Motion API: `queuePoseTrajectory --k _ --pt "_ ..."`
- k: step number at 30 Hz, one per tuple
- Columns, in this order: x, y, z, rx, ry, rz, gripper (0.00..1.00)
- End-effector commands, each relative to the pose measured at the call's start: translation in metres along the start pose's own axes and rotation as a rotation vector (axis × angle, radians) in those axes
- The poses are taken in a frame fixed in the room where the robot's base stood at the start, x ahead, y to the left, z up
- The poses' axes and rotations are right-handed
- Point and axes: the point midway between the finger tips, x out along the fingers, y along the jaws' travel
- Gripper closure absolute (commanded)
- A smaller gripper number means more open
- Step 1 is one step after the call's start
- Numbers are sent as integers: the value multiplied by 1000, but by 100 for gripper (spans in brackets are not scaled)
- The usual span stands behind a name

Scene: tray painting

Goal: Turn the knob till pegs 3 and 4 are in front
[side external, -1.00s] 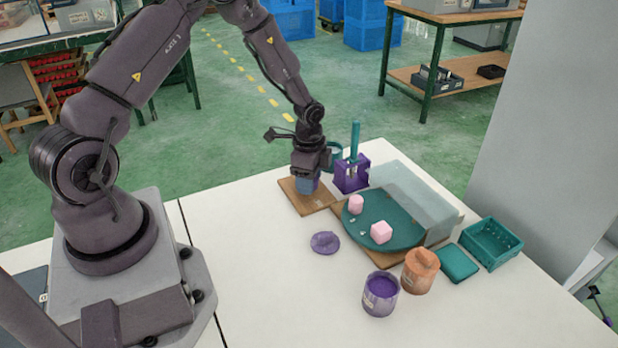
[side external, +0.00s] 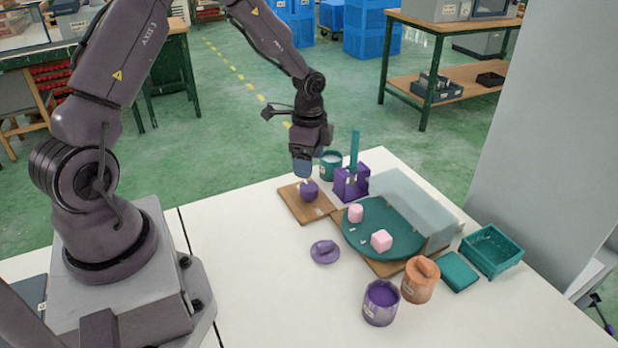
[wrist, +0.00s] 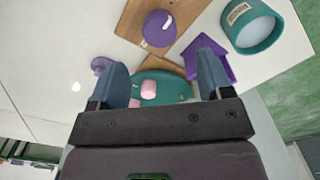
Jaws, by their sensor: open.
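A purple knob (side external: 309,191) stands on a wooden board (side external: 291,205), left of the turntable. The wrist view also shows the knob (wrist: 159,28), with a small white mark on its top. My gripper (side external: 301,172) is open and empty just above the knob, not touching it; its two blue fingers show in the wrist view (wrist: 163,75). A round teal turntable (side external: 372,245) carries two pink blocks, one (side external: 355,213) toward the back and one (side external: 382,240) toward the front. A translucent screen (side external: 418,205) hides its far side. I cannot read any peg numbers.
A purple holder (side external: 352,184) with an upright teal handle (side external: 354,150) and a teal pot (side external: 331,164) stand behind the knob. A purple lid (side external: 325,253), purple pot (side external: 381,304), orange pot (side external: 419,282), teal lid (side external: 460,273) and teal crate (side external: 508,263) lie nearer.

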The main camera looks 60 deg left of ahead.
Motion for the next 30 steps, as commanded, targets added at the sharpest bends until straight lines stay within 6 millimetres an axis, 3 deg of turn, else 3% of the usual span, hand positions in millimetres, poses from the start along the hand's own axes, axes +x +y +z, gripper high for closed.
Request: queuePoseTrajectory --k 3,9,23,26,28,30 --pt "-25 -1 0 -1 1 -4 27" --pt "-47 0 0 0 1 -1 27" --pt "-52 0 0 -15 0 1 27" --pt "-51 2 0 -87 -2 11 27" --pt "-45 14 5 -179 -17 47 27" --pt "-52 27 15 -304 -41 60 27"
